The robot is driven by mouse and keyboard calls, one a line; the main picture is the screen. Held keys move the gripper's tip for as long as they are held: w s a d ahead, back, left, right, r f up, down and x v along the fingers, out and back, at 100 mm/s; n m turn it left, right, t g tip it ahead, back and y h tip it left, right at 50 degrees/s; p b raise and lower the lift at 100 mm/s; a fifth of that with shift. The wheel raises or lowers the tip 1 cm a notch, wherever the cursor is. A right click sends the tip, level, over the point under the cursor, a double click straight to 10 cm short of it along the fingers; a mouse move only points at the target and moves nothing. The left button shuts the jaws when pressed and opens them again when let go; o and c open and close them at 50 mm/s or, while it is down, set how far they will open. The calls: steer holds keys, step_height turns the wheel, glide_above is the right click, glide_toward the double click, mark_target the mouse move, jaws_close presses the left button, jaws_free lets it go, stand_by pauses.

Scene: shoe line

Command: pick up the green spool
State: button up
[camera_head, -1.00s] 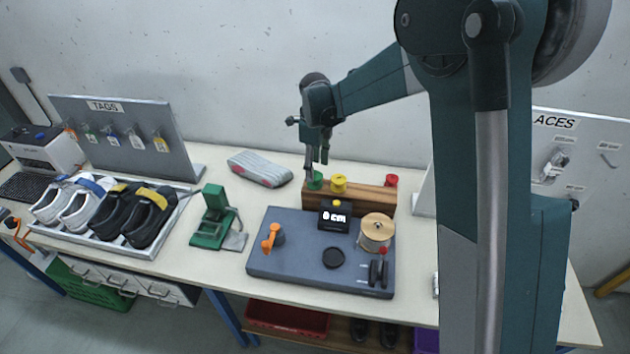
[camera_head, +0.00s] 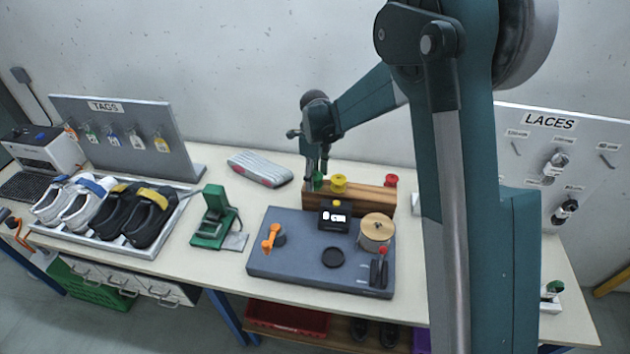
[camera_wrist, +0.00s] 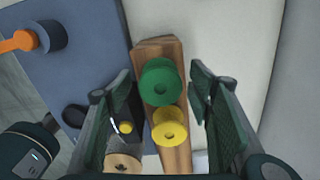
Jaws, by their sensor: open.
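The green spool (camera_wrist: 161,82) stands on the wooden rack in the wrist view, between the two open fingers of my gripper (camera_wrist: 160,112) and ahead of their tips as seen there. A yellow spool (camera_wrist: 170,127) stands beside it on the same rack. In the head view my gripper (camera_head: 317,178) is at the left end of the rack, and the green spool (camera_head: 319,181) is partly hidden by the fingers. The fingers look apart from the spool on both sides, with nothing held; their exact height over it I cannot tell.
The wooden rack (camera_head: 365,196) also carries a red spool (camera_head: 391,180) at its right end. In front lies a blue-grey board (camera_head: 290,262) with a "0 cm" display (camera_head: 336,217), an orange-handled crank (camera_head: 270,238) and a wooden reel (camera_head: 377,227). A grey bundle (camera_head: 260,169) lies left of the rack.

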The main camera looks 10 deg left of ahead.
mark_target(315, 176)
stand_by(0.4)
steer(key=c, duration=1)
steer(key=shift+r, duration=0.15)
steer(key=shift+r, duration=4.9)
